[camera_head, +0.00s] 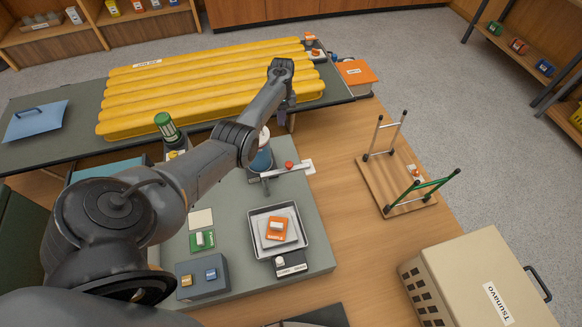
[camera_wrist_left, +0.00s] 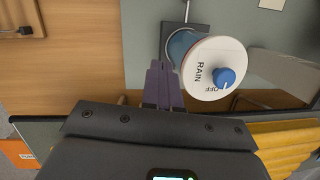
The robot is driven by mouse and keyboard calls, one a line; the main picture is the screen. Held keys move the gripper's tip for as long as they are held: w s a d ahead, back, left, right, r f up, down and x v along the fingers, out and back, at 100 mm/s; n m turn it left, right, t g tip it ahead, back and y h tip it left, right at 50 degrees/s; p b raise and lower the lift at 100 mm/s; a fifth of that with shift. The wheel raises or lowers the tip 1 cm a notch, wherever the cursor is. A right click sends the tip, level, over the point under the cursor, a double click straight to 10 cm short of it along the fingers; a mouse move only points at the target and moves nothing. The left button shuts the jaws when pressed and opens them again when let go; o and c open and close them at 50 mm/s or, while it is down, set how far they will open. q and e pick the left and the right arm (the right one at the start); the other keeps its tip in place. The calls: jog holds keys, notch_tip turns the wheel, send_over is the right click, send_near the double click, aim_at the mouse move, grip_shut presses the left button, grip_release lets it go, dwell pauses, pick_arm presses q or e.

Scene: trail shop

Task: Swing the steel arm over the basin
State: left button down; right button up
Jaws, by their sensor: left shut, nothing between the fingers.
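The steel arm (camera_head: 275,174) is a thin bar beside the blue-and-white rain unit (camera_head: 262,160), with a red knob (camera_head: 289,164) along it. In the head view it points right, toward the mat's edge. The basin (camera_head: 301,248) is a square metal tray nearer me, and the bar does not lie over it. My left gripper (camera_head: 284,124) is beyond the bar, apart from it. In the left wrist view its purple fingers (camera_wrist_left: 163,88) are together and empty beside the rain unit's white dial top (camera_wrist_left: 205,82). My right gripper is out of view.
An orange block (camera_head: 277,228) is in the basin. A blue-grey box (camera_head: 202,282) stands left of it. A yellow ribbed pad (camera_head: 205,85) lies behind. A small wooden stand (camera_head: 395,180) and a beige case (camera_head: 475,280) are at the right, with bare tabletop between.

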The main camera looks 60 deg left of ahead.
aim_at(287, 169)
pick_arm(q)
jog(key=f+b, duration=0.1)
jog(key=d+f+h+b, duration=0.1)
jog(key=w+f+n+h+b, duration=0.1)
jog(key=b, duration=0.1)
jog(key=shift+d+f+t, duration=0.2)
jog(key=shift+f+t, duration=0.1)
jog(key=shift+f, duration=0.05)
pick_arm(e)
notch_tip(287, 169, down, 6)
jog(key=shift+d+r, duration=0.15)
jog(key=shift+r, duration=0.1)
pick_arm(q)
jog(key=s+d+f, duration=0.1)
jog(key=d+f, duration=0.6)
jog(key=f, duration=0.2)
jog(key=shift+s+d+f, duration=0.15)
jog(key=shift+s+d, duration=0.15)
jog(key=shift+s, duration=0.1)
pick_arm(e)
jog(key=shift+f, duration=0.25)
